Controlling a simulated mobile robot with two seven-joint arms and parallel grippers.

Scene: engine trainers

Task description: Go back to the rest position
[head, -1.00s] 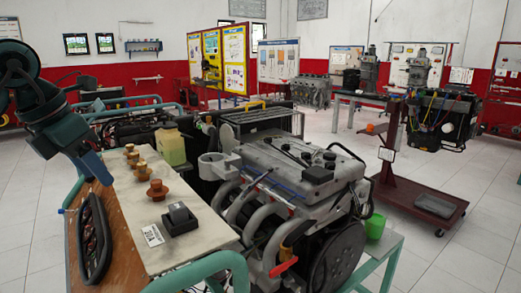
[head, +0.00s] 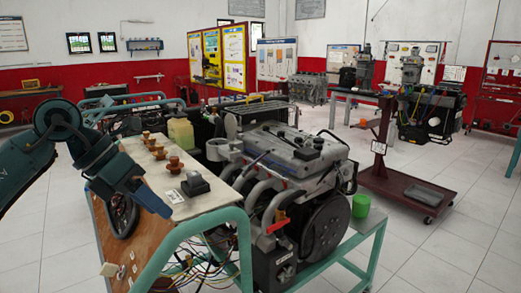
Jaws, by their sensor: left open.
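My left gripper (head: 158,203) is in the left part of the head view, its arm coming in from the left edge. It is open, its blue finger pointing down and right. No object shows in it. It hangs in front of the wooden panel (head: 155,258) of the engine trainer, left of the black block (head: 195,185) on the trainer's top plate. A black steering wheel (head: 122,215) on the panel is partly hidden behind the gripper. My right gripper is not in the view.
The engine (head: 290,160) stands on a green frame (head: 245,245) right of the panel, with a green cup (head: 361,205) beside it. Several brass-coloured knobs (head: 158,152) stand on the plate. A dark red wheeled stand (head: 405,187) is farther right. The tiled floor (head: 440,255) at front right is clear.

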